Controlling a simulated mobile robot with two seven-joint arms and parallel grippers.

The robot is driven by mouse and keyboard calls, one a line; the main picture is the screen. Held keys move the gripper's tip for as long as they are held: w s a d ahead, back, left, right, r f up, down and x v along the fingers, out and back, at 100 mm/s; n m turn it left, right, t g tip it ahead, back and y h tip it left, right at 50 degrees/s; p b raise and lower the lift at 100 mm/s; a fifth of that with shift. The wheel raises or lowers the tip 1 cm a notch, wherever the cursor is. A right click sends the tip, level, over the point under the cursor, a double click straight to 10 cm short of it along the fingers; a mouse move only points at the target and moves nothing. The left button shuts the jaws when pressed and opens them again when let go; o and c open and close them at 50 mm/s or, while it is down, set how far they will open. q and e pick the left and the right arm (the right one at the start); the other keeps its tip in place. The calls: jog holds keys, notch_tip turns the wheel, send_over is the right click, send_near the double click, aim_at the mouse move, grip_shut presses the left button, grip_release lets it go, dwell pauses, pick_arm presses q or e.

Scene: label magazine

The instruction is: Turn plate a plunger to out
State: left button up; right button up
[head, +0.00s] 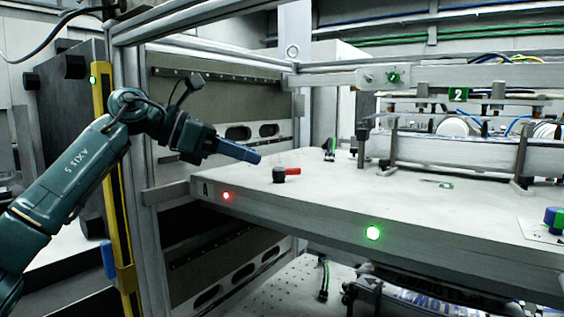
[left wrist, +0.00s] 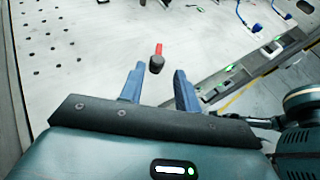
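The plate a plunger (head: 280,175) is a short black knob with a red lever that points right in the head view. It stands on the pale plate (head: 330,205) near its left corner, by a letter A and a lit red lamp (head: 226,196). In the left wrist view the plunger (left wrist: 156,62) shows beyond the fingertips, its red lever pointing up in the picture. My left gripper (head: 258,158) is up and left of the plunger, apart from it. In the left wrist view its two blue fingers (left wrist: 158,70) are spread and empty. My right gripper is not in view.
A lit green lamp (head: 373,233) sits on the plate's front edge. A blue and green knob (head: 555,218) is at the far right. A metal frame post (head: 145,200) and a yellow post (head: 118,190) stand left. The plate around the plunger is mostly clear.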

aim_at(281, 168)
pick_arm(q)
jog(key=shift+w+r, duration=0.1)
jog(key=shift+w, duration=0.2)
jog(key=shift+w+d, duration=0.1)
jog(key=shift+d, duration=0.15)
jog(key=x, duration=0.7)
jog(key=shift+s, duration=0.25)
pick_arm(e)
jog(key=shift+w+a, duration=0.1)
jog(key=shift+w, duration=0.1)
pick_arm(q)
grip_shut()
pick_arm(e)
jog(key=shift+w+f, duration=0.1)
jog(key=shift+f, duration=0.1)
